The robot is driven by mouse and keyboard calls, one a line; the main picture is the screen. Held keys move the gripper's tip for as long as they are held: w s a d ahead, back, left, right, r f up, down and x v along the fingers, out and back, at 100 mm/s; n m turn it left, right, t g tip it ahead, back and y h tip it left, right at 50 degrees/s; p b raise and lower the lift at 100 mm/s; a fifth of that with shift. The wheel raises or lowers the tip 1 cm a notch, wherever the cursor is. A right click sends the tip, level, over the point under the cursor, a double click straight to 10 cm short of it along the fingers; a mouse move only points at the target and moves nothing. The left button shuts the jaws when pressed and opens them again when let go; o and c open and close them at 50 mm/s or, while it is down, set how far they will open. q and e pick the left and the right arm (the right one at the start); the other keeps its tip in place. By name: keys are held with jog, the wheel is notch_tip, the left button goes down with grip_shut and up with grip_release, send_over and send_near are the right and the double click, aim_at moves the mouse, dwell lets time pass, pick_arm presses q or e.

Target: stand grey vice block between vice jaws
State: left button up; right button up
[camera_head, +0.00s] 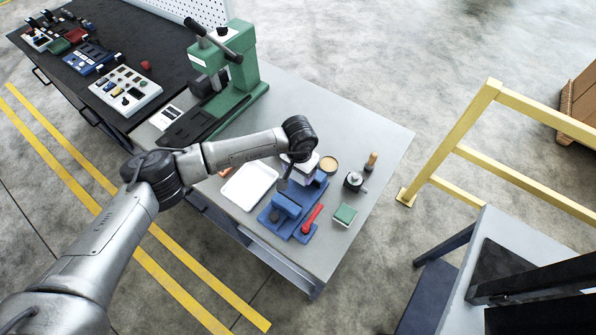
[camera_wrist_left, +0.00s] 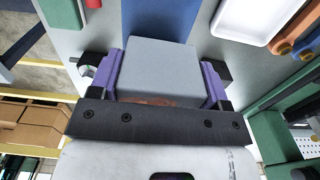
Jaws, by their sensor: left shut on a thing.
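My left gripper (camera_head: 290,178) hangs above the blue vice (camera_head: 284,207) in the head view. In the left wrist view its purple-sided fingers (camera_wrist_left: 160,78) are shut on the grey vice block (camera_wrist_left: 158,72), one on each side. In the head view the block is mostly hidden or too small to make out clearly. Part of the blue vice (camera_wrist_left: 160,18) shows beyond the block in the wrist view. I cannot tell whether the block touches the jaws. My right gripper is not in view.
A white tray (camera_head: 249,186) lies left of the vice on the grey table (camera_head: 375,135). A green block (camera_head: 344,215), a dark knobbed item (camera_head: 354,182) and a wooden-handled tool (camera_head: 371,161) stand to its right. A green press (camera_head: 232,65) stands at the back left.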

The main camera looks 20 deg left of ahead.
pick_arm(q)
jog(key=shift+f, duration=0.25)
jog(key=shift+f+b, duration=0.3)
jog(key=shift+f, duration=0.15)
jog(key=shift+f+b, duration=0.8)
jog(key=shift+f, duration=1)
jog(key=shift+f+b, duration=0.7)
jog(key=shift+f, duration=0.85)
jog(key=shift+f+b, duration=1)
jog(key=shift+b, duration=0.2)
jog(key=shift+f, duration=0.15)
jog(key=shift+f+b, duration=0.1)
jog(key=shift+b, duration=0.25)
